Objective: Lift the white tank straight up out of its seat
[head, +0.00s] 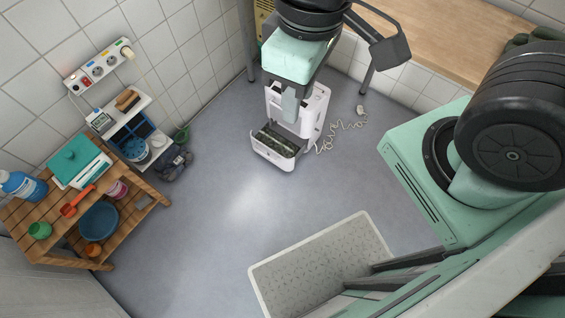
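A white upright appliance (318,108) stands on the grey floor near the back wall. At its front foot is a white open-topped box (274,159) with a dark, greenish inside; I cannot tell whether this is the tank or its seat. My gripper (290,112) hangs from above in front of the appliance's upper part, with a mint-green finger pointing down. The wrist and finger hide much of the appliance's top and middle. The gap between the fingers is not visible, nor whether they touch anything white.
A pale cord (341,131) lies coiled right of the appliance. A white-rimmed grey tray (318,259) lies on the floor at the front. A wooden shelf (124,216) with bottles and tubs stands left. A wooden worktop (440,38) is at the back right. The middle floor is clear.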

